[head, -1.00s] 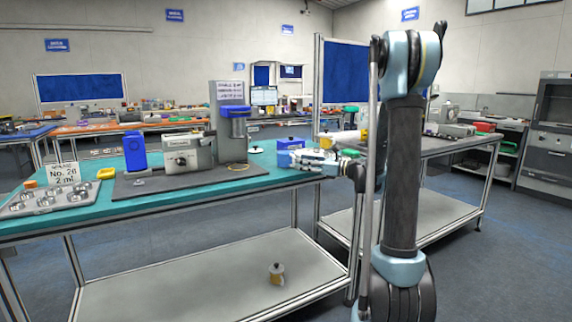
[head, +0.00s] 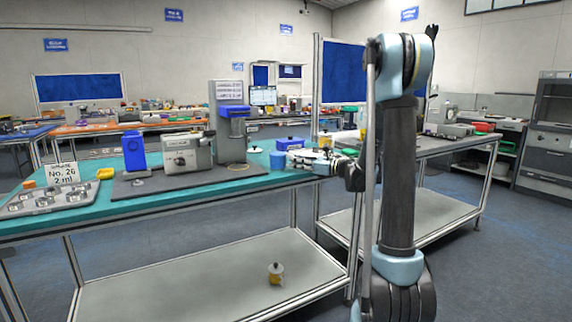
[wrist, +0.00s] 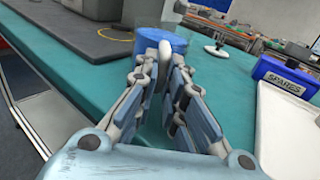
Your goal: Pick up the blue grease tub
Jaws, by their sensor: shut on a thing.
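The blue grease tub (head: 277,161) is a small blue cylinder near the front right part of the teal table. In the wrist view the tub (wrist: 163,39) is just beyond my fingertips, partly hidden by them. My gripper (head: 291,160) reaches in from the right, low over the tabletop. In the wrist view my gripper (wrist: 164,62) is shut on the tub at its near side, with a pale rounded piece between the fingertips. I cannot tell whether the tub's bottom touches the table.
A blue SPARES box (wrist: 282,77) stands to the right of the tub, with a pale disc with a dark knob (wrist: 216,50) nearby. A grey machine (head: 187,152) on a dark mat (head: 240,180) is to the left. The table's front edge is close.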

